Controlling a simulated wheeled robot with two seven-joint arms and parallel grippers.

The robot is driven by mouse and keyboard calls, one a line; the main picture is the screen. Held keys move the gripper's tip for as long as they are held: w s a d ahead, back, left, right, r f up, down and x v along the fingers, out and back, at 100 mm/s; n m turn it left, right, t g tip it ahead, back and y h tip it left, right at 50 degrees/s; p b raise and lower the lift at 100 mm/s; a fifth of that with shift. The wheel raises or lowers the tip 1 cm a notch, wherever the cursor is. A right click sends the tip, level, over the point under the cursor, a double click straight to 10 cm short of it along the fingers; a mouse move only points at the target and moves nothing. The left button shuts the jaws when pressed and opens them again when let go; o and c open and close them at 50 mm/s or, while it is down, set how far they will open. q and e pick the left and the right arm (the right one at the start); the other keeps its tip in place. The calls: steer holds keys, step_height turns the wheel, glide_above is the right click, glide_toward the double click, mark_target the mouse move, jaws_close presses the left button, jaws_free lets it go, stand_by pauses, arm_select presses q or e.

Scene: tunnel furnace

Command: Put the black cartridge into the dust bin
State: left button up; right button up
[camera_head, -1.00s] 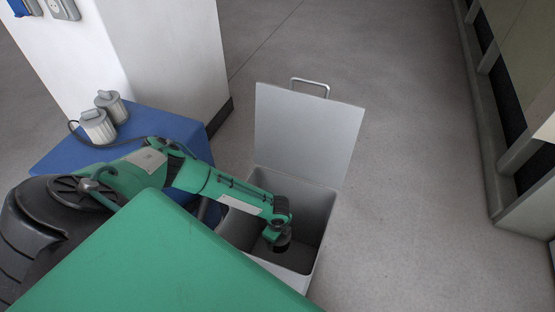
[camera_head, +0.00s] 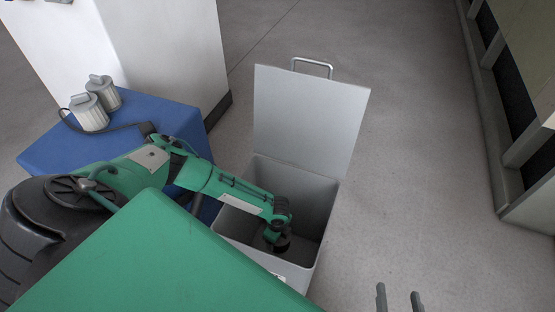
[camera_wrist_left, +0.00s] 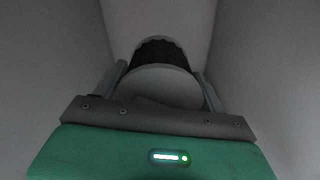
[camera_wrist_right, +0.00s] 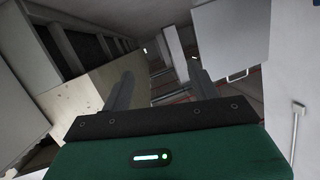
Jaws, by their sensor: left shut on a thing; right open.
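The dust bin (camera_head: 325,205) is a grey box on the floor with its lid (camera_head: 308,120) standing open at the back. My left arm reaches over its left side, and my left gripper (camera_head: 279,243) is down inside the bin. In the left wrist view, the gripper is shut on the cartridge (camera_wrist_left: 162,52), which shows a black ribbed side and a round grey end between the fingers. Grey bin walls surround it; its contact with the bottom cannot be told. My right gripper (camera_head: 400,298) is open and empty at the lower edge, right of the bin.
A blue table (camera_head: 48,152) stands left of the bin, with two pale canisters (camera_head: 89,112) and a dark cable on it. A white pillar (camera_head: 170,50) rises behind. Floor right of the bin is clear up to the pale structure (camera_head: 530,140) at far right.

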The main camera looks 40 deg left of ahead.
arm_select(q)
step_height(320, 180, down, 2)
steer(key=shift+f+b, duration=0.25)
steer(key=shift+b, duration=0.7)
arm_select(e)
steer(key=w+d+r+t, duration=0.1)
steer(key=w+r+t, duration=0.2)
steer(key=r+t, duration=0.3)
step_height(320, 180, up, 3)
steer(key=shift+w+d+r+m, duration=0.15)
steer(key=shift+w+d+m, duration=0.15)
steer(key=shift+d, duration=0.1)
arm_select(q)
steer(key=o, duration=1.1)
steer(key=shift+o, duration=0.2)
